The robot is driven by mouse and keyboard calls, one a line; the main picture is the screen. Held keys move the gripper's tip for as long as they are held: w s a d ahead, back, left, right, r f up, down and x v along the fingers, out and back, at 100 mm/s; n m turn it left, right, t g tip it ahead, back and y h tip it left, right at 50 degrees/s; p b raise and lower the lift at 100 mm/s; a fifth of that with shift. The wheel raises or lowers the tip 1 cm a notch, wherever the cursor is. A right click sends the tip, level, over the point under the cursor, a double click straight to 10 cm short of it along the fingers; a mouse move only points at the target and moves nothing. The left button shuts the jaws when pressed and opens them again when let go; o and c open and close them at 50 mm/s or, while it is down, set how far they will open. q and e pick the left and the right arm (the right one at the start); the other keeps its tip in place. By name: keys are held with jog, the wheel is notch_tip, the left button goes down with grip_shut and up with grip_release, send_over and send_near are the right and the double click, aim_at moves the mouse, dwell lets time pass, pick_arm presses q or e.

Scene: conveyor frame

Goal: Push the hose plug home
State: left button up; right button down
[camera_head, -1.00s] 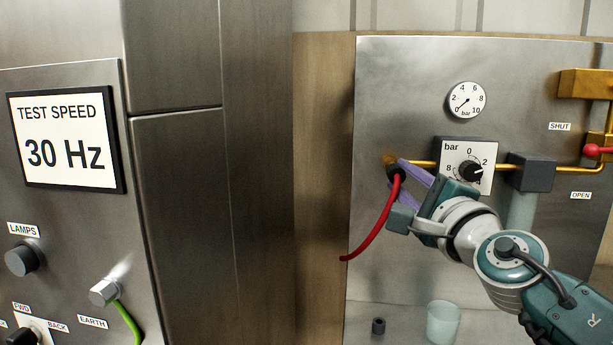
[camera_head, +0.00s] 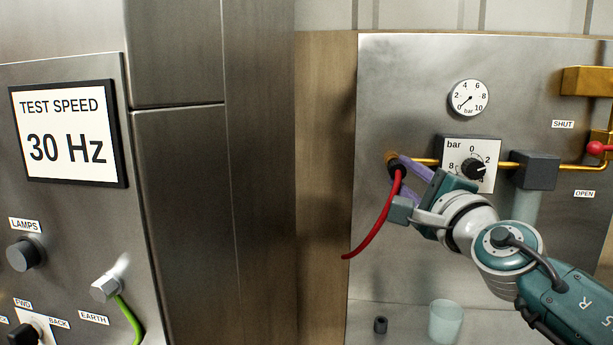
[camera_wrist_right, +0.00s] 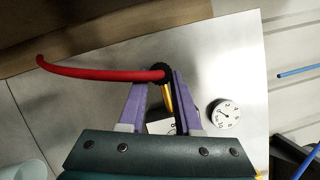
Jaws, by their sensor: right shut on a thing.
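The hose plug is a dark ring-like piece (camera_wrist_right: 160,73) on the end of a red hose (camera_head: 377,224). My right gripper (camera_head: 396,168) is shut on the plug, with its purple fingers on either side of it, as the right wrist view (camera_wrist_right: 160,85) also shows. The plug is at the brass fitting (camera_head: 391,157) at the left end of the brass pipe on the steel panel. The fingers partly hide the joint, so I cannot tell how deep the plug sits. The red hose hangs down to the left with its other end free. My left gripper is not in view.
A bar dial (camera_head: 471,167) and a pressure gauge (camera_head: 468,98) are on the panel beside my right arm. A red-handled valve (camera_head: 596,148) is at the right. A clear cup (camera_head: 446,321) and a small dark cylinder (camera_head: 380,325) stand below. A steel cabinet (camera_head: 180,200) fills the left.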

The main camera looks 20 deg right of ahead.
jog(key=shift+w+d+b, duration=0.3)
jog(key=shift+w, duration=0.25)
jog(key=shift+w+d, duration=0.1)
jog(key=c, duration=0.5)
grip_release()
jog(key=shift+s, duration=0.45)
jog(key=p+v, duration=0.1)
jog(key=v, duration=0.8)
